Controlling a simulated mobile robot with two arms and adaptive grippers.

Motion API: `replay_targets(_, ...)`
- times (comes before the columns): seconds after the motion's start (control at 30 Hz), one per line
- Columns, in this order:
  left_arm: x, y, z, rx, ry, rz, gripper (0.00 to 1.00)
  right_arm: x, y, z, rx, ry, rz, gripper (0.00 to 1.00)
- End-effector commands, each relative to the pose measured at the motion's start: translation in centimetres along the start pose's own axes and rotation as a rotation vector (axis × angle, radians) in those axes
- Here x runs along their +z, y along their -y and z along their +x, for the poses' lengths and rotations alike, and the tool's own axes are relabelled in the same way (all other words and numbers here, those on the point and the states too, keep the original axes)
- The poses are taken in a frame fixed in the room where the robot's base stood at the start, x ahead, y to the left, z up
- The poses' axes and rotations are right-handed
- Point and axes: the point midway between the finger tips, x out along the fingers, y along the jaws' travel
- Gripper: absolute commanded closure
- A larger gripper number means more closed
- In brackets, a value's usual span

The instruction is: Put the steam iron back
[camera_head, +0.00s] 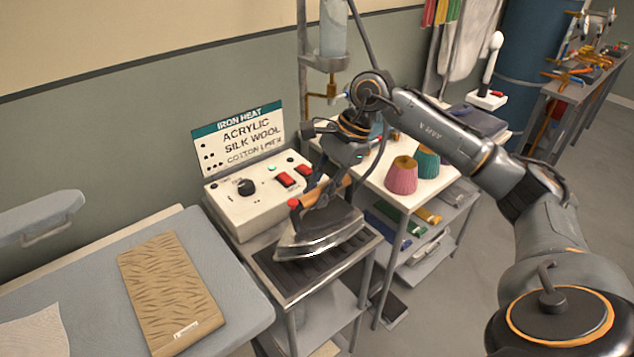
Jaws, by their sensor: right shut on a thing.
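The steam iron (318,234) is grey and silver with a brown handle and a red knob. In the head view it is level, over the dark ribbed iron rest (292,281) on a small metal stand. Its near edge overlaps the ribs; I cannot tell whether the soleplate touches them. My right gripper (330,186) comes down from above and is shut on the steam iron's handle. The fingers are partly hidden by the wrist and handle. My left gripper is not in view.
A control box (262,196) with red switches and a heat sign (240,138) stands behind the iron. An ironing board (235,301) with a folded tan cloth (172,290) is at left. A white shelf table (437,184) with pink (401,176) and teal thread cones is right.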

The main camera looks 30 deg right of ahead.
Motion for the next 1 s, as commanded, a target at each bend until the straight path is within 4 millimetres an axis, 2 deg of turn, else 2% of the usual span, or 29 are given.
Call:
replay_targets(0.03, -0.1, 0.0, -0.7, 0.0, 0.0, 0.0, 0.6, -0.5, 0.6, 0.1, -0.007, 0.005, 0.002, 1.0)
replay_targets(0.2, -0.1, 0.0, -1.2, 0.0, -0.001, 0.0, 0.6, -2.2, 1.3, 1.5, -0.009, 0.004, 0.0, 1.0)
replay_targets(0.47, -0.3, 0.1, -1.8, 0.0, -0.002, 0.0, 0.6, -3.5, 1.8, 2.6, -0.009, 0.003, 0.0, 1.0)
replay_targets(0.6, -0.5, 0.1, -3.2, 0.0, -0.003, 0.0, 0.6, -4.0, 1.3, 4.1, -0.006, 0.004, 0.0, 1.0)
replay_targets(0.7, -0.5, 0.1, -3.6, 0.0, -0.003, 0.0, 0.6, -4.3, 1.2, 4.9, -0.008, 0.003, -0.002, 1.0)
replay_targets(1.0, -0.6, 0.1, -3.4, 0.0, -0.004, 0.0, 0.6, -4.5, 1.1, 5.3, -0.011, 0.003, -0.003, 1.0)
